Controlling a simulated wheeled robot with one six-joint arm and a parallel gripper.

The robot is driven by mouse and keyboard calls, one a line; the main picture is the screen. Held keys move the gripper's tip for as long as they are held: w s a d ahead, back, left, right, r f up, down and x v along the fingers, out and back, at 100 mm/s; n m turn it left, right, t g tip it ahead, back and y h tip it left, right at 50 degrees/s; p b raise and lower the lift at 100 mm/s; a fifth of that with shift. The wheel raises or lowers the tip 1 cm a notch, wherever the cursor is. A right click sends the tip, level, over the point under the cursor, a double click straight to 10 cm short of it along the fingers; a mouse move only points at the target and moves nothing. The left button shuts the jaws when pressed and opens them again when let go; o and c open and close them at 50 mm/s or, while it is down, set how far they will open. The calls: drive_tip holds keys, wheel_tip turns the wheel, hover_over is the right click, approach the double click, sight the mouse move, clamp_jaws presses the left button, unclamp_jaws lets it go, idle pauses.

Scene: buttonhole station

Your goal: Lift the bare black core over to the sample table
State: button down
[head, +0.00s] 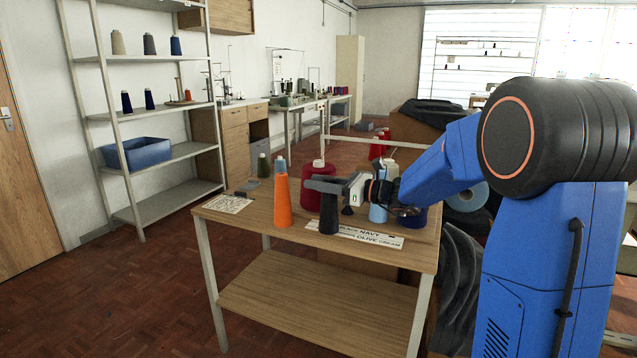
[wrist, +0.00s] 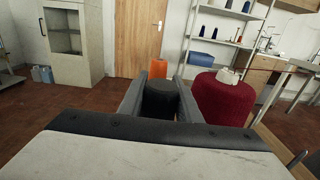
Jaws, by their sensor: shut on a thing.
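My gripper (head: 322,186) reaches in from the right over the wooden table and is shut on the black core (head: 329,214), a dark tapered piece. In the head view the fingers cover its upper part. Its lower end is at or close to the tabletop; I cannot tell whether it touches. In the wrist view the black core (wrist: 160,98) sits upright between the two grey fingers (wrist: 159,95). Which table is the sample table is not clear from these views.
An orange cone (head: 282,202) stands close left of the core. A dark red cone (head: 311,186) stands close behind, and a light blue one (head: 378,208) to the right. A printed label strip (head: 372,238) lies in front. A white sheet (head: 228,204) lies at the table's left.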

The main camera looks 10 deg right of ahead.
drive_tip(key=shift+f, duration=0.25)
drive_tip(key=c, duration=1.2)
unclamp_jaws()
drive_tip(key=shift+s+d, duration=0.1)
drive_tip(key=shift+d, duration=0.05)
drive_tip(key=v, duration=1.7)
drive_tip(key=s+a+f+n+g+h, duration=0.2)
drive_tip(key=s+a+f+n+g, duration=0.15)
drive_tip(key=s, duration=0.35)
drive_tip(key=s+a+f+n+g+h, duration=0.1)
drive_tip(key=s+a+f+n+g, duration=0.1)
drive_tip(key=s+a+n, duration=0.3)
drive_tip(key=s+a+f+n+g+h, duration=0.2)
drive_tip(key=s+a+f+n, duration=0.15)
drive_tip(key=s, duration=0.45)
drive_tip(key=s+d+f+n+h, duration=0.1)
drive_tip(key=s+d+n+h, duration=0.1)
drive_tip(key=s+n+h, duration=0.1)
drive_tip(key=s+d+f+n+t+h, duration=0.1)
drive_tip(key=s+d+f+n+h, duration=0.1)
drive_tip(key=s+n, duration=0.3)
drive_tip(key=s+d+f+n+h, duration=0.2)
drive_tip(key=s+d+n+h, duration=0.2)
drive_tip(key=s, duration=0.3)
drive_tip(key=shift+s+f+n+t+h, duration=0.2)
drive_tip(key=shift+n+t+h, duration=0.15)
drive_tip(key=shift+n, duration=0.25)
